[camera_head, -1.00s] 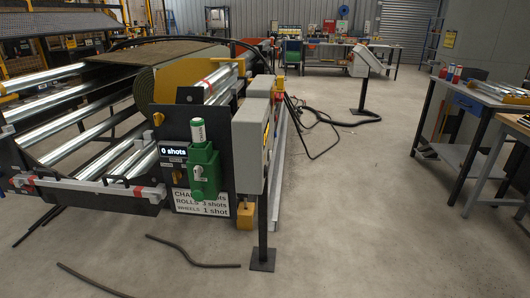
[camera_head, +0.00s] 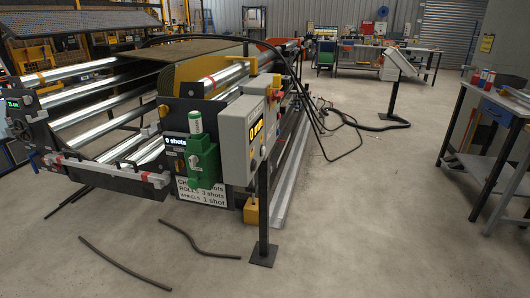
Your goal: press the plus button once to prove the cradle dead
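The cradle is a machine with shiny metal rollers (camera_head: 72,74) and a dark end plate, at the left and centre. A grey control box (camera_head: 236,139) stands on a black post at its near right corner. I cannot make out which one is the plus button. A green unit (camera_head: 204,162) with a white and green cylinder on top is on the end plate, beside a "0 shots" display (camera_head: 175,141). Neither gripper is in view.
Black hoses (camera_head: 333,122) run from the machine across the floor. A grey panel on a post (camera_head: 398,62) stands further back. A workbench (camera_head: 490,99) is at the right. Loose dark rods (camera_head: 122,265) lie on the floor in front. The floor between machine and bench is mostly clear.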

